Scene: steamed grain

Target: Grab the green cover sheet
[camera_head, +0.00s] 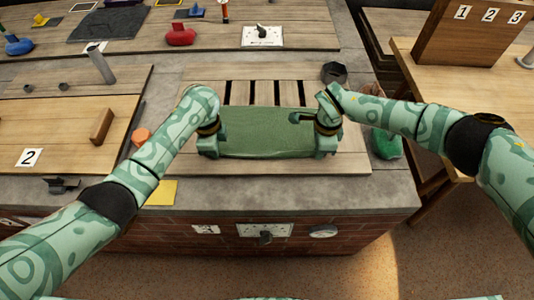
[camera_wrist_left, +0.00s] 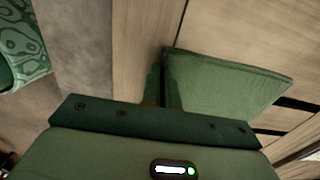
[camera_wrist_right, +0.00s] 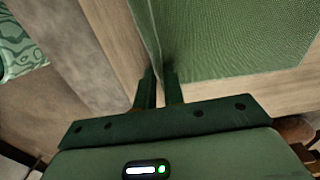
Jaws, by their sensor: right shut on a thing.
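The green cover sheet (camera_head: 265,134) lies over a slatted wooden panel in the middle of the counter, in the head view. My left gripper (camera_head: 209,148) is at its left end and my right gripper (camera_head: 327,148) at its right end. In the left wrist view the sheet (camera_wrist_left: 225,85) reaches the close-set fingers; whether they pinch its edge is unclear. In the right wrist view the sheet (camera_wrist_right: 235,40) runs down to the fingers, and my right gripper is shut on its edge.
The slatted panel (camera_head: 290,92) shows dark gaps behind the sheet. A dark round object (camera_head: 334,72) and a green object (camera_head: 386,146) stand to the right. A board marked 2 (camera_head: 60,135) is at the left. A yellow square (camera_head: 161,192) lies near the front edge.

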